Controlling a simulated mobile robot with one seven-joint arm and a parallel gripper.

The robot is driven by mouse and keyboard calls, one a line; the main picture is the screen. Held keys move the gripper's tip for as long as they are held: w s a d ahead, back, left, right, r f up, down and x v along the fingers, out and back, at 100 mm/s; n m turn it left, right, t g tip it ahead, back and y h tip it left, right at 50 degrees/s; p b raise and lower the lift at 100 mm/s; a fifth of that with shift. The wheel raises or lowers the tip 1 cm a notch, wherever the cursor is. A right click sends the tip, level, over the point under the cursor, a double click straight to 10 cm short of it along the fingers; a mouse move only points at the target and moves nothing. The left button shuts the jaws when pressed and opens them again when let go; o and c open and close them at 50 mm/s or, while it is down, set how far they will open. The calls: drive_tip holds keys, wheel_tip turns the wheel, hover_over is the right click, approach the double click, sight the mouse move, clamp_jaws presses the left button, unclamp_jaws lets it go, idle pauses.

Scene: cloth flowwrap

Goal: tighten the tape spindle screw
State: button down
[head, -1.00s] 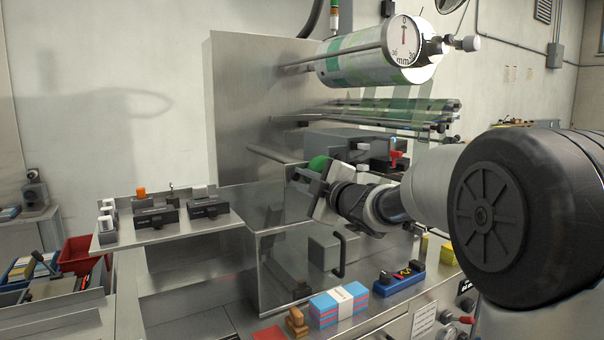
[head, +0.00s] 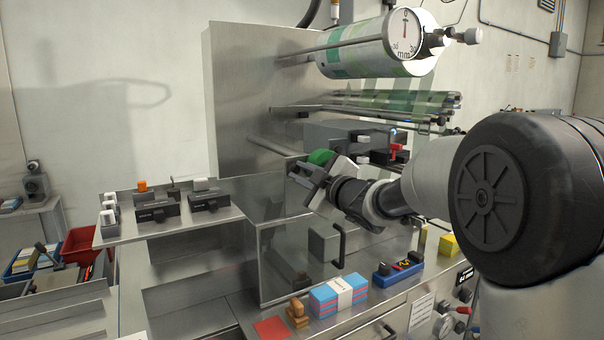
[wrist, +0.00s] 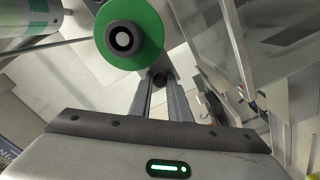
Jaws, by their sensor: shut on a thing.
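The green tape roll (head: 320,157) shows behind my gripper (head: 303,178) in the head view. In the wrist view the roll (wrist: 152,39) is a green disc at the top, with a black hub and a pale centre. Just below it, a small dark round screw head (wrist: 160,79) sits between the tips of my gripper's fingers (wrist: 161,84). My gripper is shut on this screw. The fingers hide its sides, and I cannot see how far it is screwed in.
A film roll with a round dial (head: 404,35) is above. A shelf with several black blocks (head: 157,214) stands at the left. A clear guard with a black handle (head: 339,246) is below my gripper. A striped bundle (head: 338,296) and a blue box (head: 398,270) lie in front.

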drive_tip(key=c, duration=1.9)
unclamp_jaws()
drive_tip(key=shift+c, duration=0.2)
drive_tip(key=v, duration=1.7)
drive_tip(key=shift+s+d+b, duration=0.2)
drive_tip(key=shift+b, duration=0.2)
